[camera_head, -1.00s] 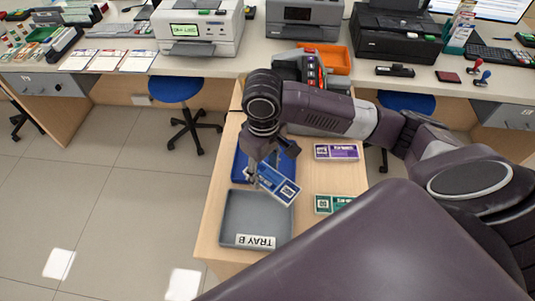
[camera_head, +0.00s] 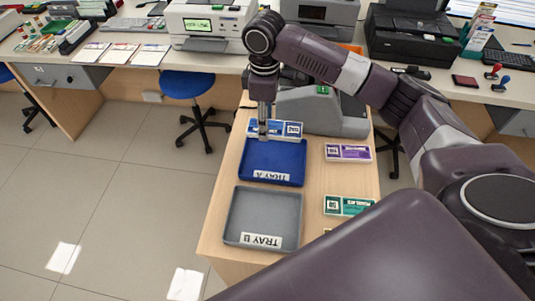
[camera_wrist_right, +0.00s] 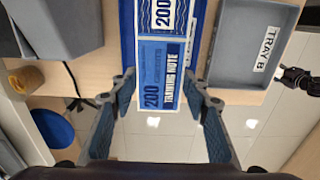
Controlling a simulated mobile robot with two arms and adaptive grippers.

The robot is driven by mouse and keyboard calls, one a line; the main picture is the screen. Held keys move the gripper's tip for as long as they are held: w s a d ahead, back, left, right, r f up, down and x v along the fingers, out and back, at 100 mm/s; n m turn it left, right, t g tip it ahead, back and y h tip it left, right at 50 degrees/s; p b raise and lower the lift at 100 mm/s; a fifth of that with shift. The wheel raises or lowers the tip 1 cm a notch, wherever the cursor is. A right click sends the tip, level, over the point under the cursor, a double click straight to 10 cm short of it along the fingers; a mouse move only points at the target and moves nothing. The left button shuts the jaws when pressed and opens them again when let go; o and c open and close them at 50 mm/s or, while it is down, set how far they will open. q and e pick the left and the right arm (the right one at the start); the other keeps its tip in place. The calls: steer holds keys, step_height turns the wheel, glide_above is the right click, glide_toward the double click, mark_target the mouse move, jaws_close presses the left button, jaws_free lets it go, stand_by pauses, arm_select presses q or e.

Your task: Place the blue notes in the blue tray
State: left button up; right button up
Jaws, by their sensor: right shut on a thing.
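The blue notes (camera_head: 276,129) are a bundle with a white label. My right gripper (camera_head: 263,130) is shut on them, and they appear above the far edge of the blue tray (camera_head: 272,160), labelled TRAY A.
A grey tray (camera_head: 262,218), labelled TRAY B, stands nearer on the wooden table. A purple note bundle (camera_head: 348,153) and a green one (camera_head: 348,206) lie to the right. A grey machine (camera_head: 322,108) stands behind. Bare wood lies between the trays and bundles.

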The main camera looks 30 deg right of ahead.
mark_target(266, 160)
step_height(266, 160, down, 14)
steer(key=shift+f+p, duration=0.1)
steer(key=shift+p, duration=0.35)
steer(key=o, duration=1.2)
steer(key=shift+o, duration=0.2)
step_height(266, 160, up, 12)
steer(key=shift+r+b, duration=0.15)
steer(key=shift+b, duration=0.5)
